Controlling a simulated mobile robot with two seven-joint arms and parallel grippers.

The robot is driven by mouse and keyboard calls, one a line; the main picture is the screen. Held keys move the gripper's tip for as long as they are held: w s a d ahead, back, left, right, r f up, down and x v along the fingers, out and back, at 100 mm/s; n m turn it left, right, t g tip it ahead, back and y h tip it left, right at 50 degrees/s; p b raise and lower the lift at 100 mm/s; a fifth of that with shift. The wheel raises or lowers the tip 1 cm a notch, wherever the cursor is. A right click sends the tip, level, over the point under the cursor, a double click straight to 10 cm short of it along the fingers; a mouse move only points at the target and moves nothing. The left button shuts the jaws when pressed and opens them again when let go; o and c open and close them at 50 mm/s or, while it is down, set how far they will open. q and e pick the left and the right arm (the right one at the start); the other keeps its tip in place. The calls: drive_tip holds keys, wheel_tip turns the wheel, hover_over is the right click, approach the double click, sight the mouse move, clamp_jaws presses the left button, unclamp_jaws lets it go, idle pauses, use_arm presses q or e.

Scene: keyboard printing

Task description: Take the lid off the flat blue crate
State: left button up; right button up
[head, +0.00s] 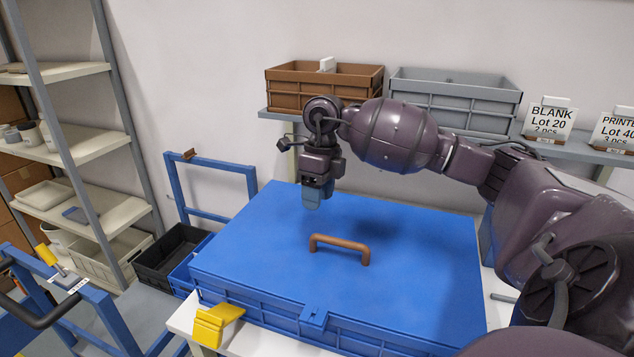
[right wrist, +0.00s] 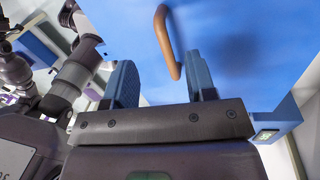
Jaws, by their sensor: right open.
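The flat blue crate (head: 262,310) stands on a white table, its blue lid (head: 420,255) on top. A brown arched handle (head: 340,248) rises from the middle of the lid. My right gripper (head: 311,205) is above the lid, a little behind and left of the handle, pointing down. In the right wrist view its two blue fingers are apart and empty. The handle (right wrist: 167,42) shows ahead there, between the finger directions and not gripped. A latch (head: 314,317) sits on the crate's front edge. My left gripper is not in view.
Brown (head: 325,85) and grey (head: 452,98) crates stand on a shelf behind, with label signs (head: 548,118) at the right. A yellow object (head: 217,322) is at the table's front left. A blue cart with a black crate (head: 172,254) and a shelf rack (head: 75,150) stand left.

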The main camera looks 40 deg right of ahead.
sight(315, 235)
drive_tip(key=f, duration=0.2)
drive_tip(key=a+f, duration=0.1)
drive_tip(key=f, duration=0.5)
drive_tip(key=shift+s+a+f, duration=0.15)
drive_tip(key=shift+s+f, duration=0.1)
drive_tip(key=shift+s, duration=0.05)
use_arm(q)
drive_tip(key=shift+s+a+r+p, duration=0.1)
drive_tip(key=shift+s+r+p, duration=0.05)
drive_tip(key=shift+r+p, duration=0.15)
use_arm(e)
drive_tip(key=shift+a+f, duration=0.1)
drive_tip(key=shift+f, duration=0.9)
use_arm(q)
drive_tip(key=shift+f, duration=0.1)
use_arm(e)
clamp_jaws()
drive_tip(key=c, duration=0.6)
unclamp_jaws()
clamp_jaws()
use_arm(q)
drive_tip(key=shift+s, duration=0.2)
